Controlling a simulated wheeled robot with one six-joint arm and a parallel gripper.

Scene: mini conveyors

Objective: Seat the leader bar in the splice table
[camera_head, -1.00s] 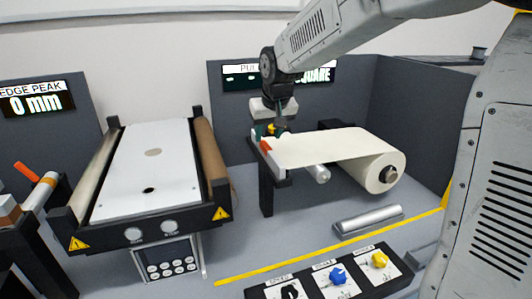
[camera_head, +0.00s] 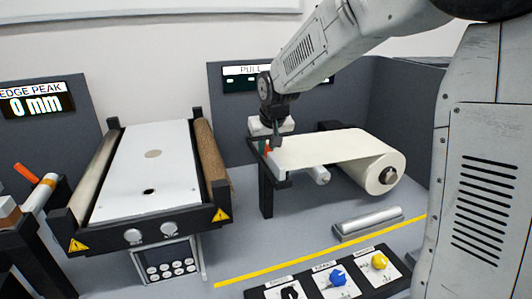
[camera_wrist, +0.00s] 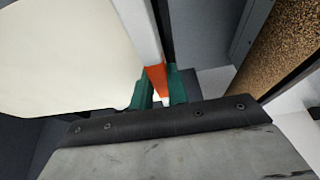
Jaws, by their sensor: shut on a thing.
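The leader bar (camera_wrist: 147,30) is white with an orange end, at the left edge of the cream web (camera_head: 330,147). My gripper (camera_head: 270,146) is down at that end on the right-hand stand. In the wrist view its two green fingers (camera_wrist: 160,92) are shut on either side of the orange end (camera_wrist: 157,77). The head view shows this grip only small and partly hidden by the wrist. A flat white-topped table (camera_head: 125,190), between two rollers, stands to the left; I cannot tell for sure that it is the splice table.
The web runs right to a roll (camera_head: 385,172). A brown roller (camera_head: 210,155) borders the white table, with a gap before the stand (camera_head: 266,195). A silver bar (camera_head: 367,222) and a knob panel (camera_head: 335,277) lie in front. Grey walls stand behind.

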